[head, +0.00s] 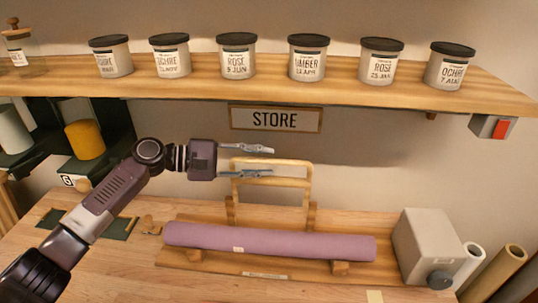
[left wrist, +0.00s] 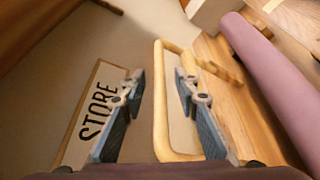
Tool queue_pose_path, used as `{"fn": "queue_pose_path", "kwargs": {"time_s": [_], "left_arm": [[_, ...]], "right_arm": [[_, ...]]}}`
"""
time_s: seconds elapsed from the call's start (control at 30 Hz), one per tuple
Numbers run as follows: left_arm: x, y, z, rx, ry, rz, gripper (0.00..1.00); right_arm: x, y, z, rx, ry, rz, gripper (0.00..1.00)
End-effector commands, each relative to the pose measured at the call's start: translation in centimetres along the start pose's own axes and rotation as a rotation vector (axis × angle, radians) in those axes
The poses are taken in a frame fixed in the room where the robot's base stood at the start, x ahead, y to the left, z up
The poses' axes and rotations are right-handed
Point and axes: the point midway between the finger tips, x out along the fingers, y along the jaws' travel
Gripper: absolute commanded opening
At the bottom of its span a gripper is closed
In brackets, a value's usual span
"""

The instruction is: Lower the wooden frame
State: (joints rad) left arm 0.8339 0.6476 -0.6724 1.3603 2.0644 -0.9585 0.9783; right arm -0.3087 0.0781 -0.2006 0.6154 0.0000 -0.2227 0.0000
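The wooden frame (head: 293,163) stands upright behind a purple roll (head: 270,241) on the table, its top bar raised. My left gripper (head: 259,161) reaches in from the left at the frame's upper part, its fingers apart, one above the other. In the left wrist view the gripper (left wrist: 158,85) is open, and one bar of the frame (left wrist: 160,120) appears between the fingers. I cannot tell whether a finger touches the bar. The purple roll (left wrist: 265,70) also shows there, to the right. My right gripper is not in view.
A shelf (head: 270,92) with several lidded jars runs above, and a STORE sign (head: 275,119) hangs on the wall behind. A grey box (head: 425,245) with a dark knob stands right of the roll. Bare table lies at the front left.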

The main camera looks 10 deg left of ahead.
Motion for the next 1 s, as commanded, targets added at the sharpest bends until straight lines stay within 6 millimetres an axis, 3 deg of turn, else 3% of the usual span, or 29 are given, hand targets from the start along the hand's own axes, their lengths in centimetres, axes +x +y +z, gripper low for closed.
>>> {"fn": "queue_pose_path", "kwargs": {"time_s": [0.2,0.47,0.73,1.0], "left_arm": [[2.0,0.1,0.0,-0.001,0.001,0.000,0.29],[2.2,-0.1,-0.1,0.001,0.001,0.000,0.29],[2.1,-0.1,-0.1,0.001,0.001,0.000,0.01],[2.1,-0.1,-0.1,0.000,0.001,0.000,0.00]], "right_arm": [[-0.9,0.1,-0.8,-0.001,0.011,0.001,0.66],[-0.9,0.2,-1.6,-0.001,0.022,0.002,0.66],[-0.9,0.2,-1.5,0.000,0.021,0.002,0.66],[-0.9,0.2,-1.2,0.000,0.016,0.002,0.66]]}}
